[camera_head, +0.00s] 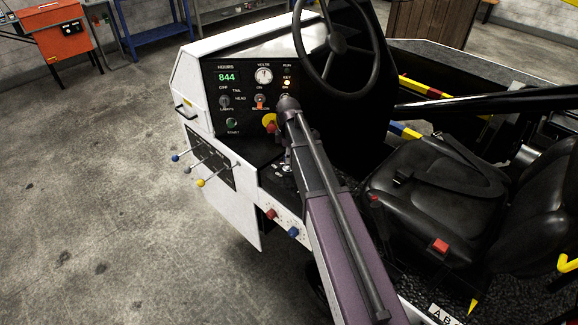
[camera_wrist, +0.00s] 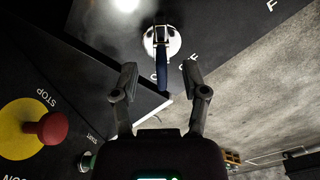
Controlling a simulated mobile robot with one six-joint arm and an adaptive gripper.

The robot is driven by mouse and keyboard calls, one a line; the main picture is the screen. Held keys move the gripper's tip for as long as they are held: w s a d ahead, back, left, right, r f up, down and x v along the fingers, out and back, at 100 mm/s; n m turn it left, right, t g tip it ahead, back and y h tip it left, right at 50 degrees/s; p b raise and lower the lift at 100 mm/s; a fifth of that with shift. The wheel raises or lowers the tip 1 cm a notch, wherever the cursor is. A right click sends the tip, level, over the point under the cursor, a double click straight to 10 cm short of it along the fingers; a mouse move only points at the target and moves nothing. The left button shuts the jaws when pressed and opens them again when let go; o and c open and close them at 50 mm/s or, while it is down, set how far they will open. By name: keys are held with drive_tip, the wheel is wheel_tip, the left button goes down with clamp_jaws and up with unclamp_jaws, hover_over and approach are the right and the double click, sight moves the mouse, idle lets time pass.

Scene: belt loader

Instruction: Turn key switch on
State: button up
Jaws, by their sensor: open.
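The key switch (camera_wrist: 172,43) is a round silver plate on a black panel, at the top middle of the wrist view. Its dark blue key (camera_wrist: 162,76) points down in that picture, beside lettering that seems to read OFF. My gripper (camera_wrist: 159,72) is open and empty, with one finger on each side of the key in the picture. No contact shows, and I cannot tell how far the fingertips are from the panel. In the head view, my arm reaches over the black console shelf and largely hides the gripper and switch.
A red stop button on a yellow disc (camera_wrist: 20,140) and a green start button (camera_wrist: 86,161) are near the gripper. The steering wheel (camera_head: 338,47) stands above the console. The black seat (camera_head: 415,195) is right of my arm. Open concrete floor (camera_head: 110,190) lies left.

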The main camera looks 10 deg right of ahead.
sight(288, 165)
drive_tip(key=shift+f+b, duration=1.45)
drive_tip(key=shift+f, duration=0.25)
clamp_jaws()
